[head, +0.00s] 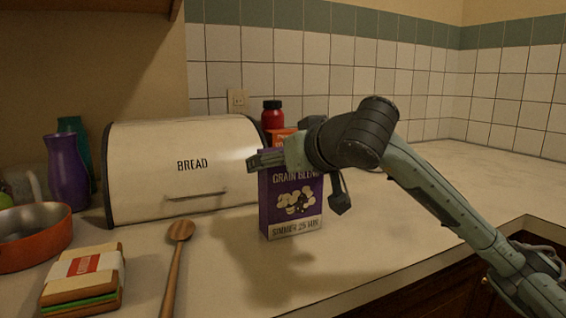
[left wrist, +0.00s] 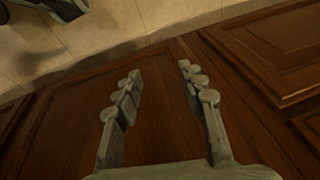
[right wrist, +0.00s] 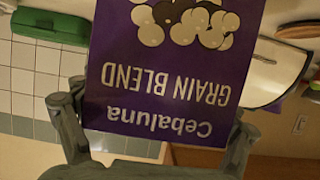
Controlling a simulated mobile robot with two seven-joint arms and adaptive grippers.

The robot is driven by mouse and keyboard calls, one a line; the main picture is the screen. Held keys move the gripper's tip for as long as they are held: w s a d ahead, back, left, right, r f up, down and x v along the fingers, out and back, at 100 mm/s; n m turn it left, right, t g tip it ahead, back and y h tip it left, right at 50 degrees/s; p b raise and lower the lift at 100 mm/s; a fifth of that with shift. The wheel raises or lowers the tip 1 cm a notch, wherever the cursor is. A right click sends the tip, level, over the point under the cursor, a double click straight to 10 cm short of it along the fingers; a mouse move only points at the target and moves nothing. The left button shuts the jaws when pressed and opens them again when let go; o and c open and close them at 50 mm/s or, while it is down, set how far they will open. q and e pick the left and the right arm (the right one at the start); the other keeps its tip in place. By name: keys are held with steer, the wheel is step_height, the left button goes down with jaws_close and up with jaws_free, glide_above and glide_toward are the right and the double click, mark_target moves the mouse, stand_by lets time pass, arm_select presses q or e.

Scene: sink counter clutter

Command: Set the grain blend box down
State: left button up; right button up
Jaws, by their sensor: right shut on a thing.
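The grain blend box (head: 291,205) is purple with a white band at its bottom and stands upright in the head view, in front of the bread bin's right end. My right gripper (head: 268,160) is shut on the upper part of the box; its fingers hide the box's top. I cannot tell for sure whether the box's base touches the counter (head: 380,222). In the right wrist view the box (right wrist: 172,75) appears upside down between the two fingers (right wrist: 158,130). My left gripper (left wrist: 158,95) is open and empty in the left wrist view, facing brown cabinet doors.
A cream bread bin (head: 150,170) stands behind and left of the box. A red bottle (head: 272,115) and an orange item (head: 281,140) are behind it. A wooden spoon (head: 174,262), a wrapped sandwich (head: 84,278) and an orange pan (head: 38,238) lie left. The counter to the right is clear.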

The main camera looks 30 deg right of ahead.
steer(key=o, duration=1.2)
steer(key=shift+o, duration=0.6)
arm_select(q)
steer(key=shift+w+r, duration=0.2)
steer(key=shift+r, duration=0.25)
steer(key=w+a+b+v, duration=0.1)
steer(key=b+v, duration=0.2)
steer(key=v, duration=0.4)
steer(key=shift+r+t, duration=0.3)
steer(key=shift+r, duration=0.1)
arm_select(e)
steer(key=v, duration=1.2)
arm_select(q)
steer(key=shift+s, duration=0.1)
arm_select(e)
steer(key=shift+r, duration=0.1)
